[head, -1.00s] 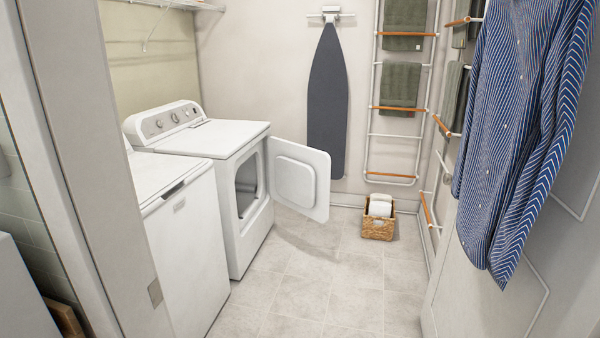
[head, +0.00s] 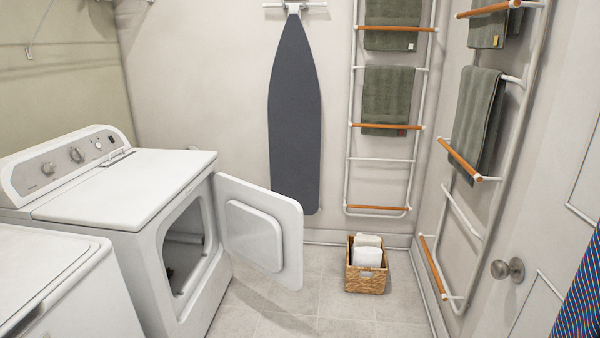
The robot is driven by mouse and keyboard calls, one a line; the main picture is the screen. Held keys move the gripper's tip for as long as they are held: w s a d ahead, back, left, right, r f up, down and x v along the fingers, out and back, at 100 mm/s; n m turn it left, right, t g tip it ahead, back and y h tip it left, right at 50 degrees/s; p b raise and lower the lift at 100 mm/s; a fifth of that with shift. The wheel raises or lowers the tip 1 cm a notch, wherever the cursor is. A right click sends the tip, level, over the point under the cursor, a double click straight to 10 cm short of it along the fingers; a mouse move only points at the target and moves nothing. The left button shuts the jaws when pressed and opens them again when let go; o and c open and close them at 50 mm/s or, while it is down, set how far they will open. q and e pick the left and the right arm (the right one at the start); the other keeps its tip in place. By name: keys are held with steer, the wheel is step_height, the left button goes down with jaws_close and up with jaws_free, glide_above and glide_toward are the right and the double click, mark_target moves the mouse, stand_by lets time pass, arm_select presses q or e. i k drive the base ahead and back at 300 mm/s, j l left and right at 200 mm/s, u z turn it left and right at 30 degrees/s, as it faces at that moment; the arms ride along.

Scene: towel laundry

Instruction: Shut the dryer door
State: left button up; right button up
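The white dryer (head: 120,205) stands against the left side in the head view, with its control panel at the back. Its door (head: 287,222) is open and swung out to the right, its inner face with a raised panel toward me. The round-edged opening (head: 183,250) of the drum shows dark and uncovered; what is inside is hard to make out. Neither of my grippers shows in the head view.
A white washer (head: 50,285) stands nearer, left of the dryer. A wicker basket (head: 366,279) with white rolls sits on the floor by the back wall. Towel racks (head: 352,180) line the back and right. A door with a knob (head: 507,268) is at right. The tiled floor (head: 320,308) between is clear.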

mark_target(261, 228)
steer(key=i+l+u, duration=0.3)
steer(key=i, duration=0.4)
steer(key=i+l+u, duration=0.35)
steer(key=i, duration=0.3)
steer(key=i+l+u, duration=0.3)
steer(key=i+l, duration=0.15)
steer(key=i, duration=0.15)
steer(key=i+l+u, duration=0.3)
steer(key=l+u, duration=0.15)
steer(key=l, duration=0.55)
steer(key=i+l+u, duration=0.15)
steer(key=l+u, duration=0.3)
steer(key=l, duration=0.55)
steer(key=l+u, duration=0.45)
steer(key=l, duration=0.6)
